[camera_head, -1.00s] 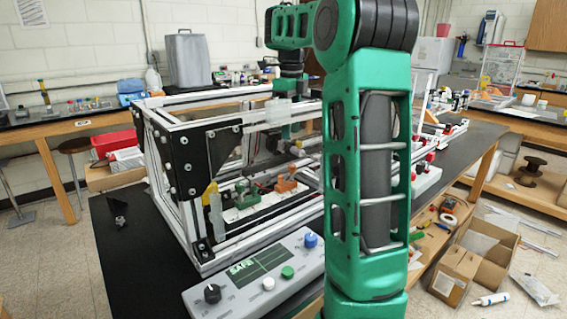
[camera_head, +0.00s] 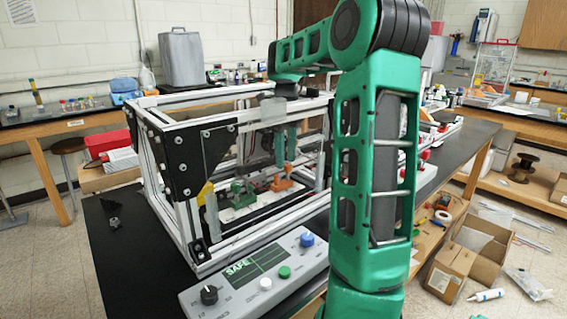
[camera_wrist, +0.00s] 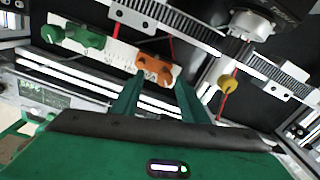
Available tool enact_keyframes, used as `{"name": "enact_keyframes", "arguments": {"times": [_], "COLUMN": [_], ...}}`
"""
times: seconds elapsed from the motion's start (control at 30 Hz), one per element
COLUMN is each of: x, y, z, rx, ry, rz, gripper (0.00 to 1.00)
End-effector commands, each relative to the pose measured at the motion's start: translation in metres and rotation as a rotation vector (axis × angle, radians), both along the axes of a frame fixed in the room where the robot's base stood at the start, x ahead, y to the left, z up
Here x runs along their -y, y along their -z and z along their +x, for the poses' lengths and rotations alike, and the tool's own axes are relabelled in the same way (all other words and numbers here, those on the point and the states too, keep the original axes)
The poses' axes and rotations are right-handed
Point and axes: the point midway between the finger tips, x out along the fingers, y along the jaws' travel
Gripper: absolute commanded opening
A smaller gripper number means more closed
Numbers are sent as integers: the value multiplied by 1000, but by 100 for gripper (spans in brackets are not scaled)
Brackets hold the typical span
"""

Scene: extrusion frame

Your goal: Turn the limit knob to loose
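An orange block with knob-like lobes (camera_head: 284,183) sits on a white scale strip (camera_wrist: 117,54) inside the extrusion frame; it also shows in the wrist view (camera_wrist: 155,69). A green block (camera_head: 238,192) with a round knob sits left of it, also in the wrist view (camera_wrist: 82,37). I cannot tell which part is the limit knob, or read any "loose" mark. My gripper (camera_wrist: 158,92) is open and empty, its two green fingers apart, pointing toward the orange block. In the head view my fingers (camera_head: 285,145) hang above the orange block, apart from it.
A control panel (camera_head: 225,298) reading "SAFE" lies in front, with a black knob (camera_head: 209,295), a blue knob (camera_head: 307,240) and white and green buttons. Aluminium rails of the frame (camera_head: 265,232) surround the blocks. A toothed rail (camera_wrist: 200,32) and a yellow knob (camera_wrist: 228,83) are close by.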

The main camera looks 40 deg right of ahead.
Motion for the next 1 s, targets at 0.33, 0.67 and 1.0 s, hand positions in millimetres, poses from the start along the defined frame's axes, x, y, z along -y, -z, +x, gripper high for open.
{"name": "enact_keyframes", "arguments": {"times": [0.33,0.67,1.0], "x": [0,-1,-4], "y": [19,19,19], "z": [0,0,0], "rx": [0,0,-4], "ry": [0,-2,-17], "rz": [-1,0,4], "gripper": [40,6,0]}}
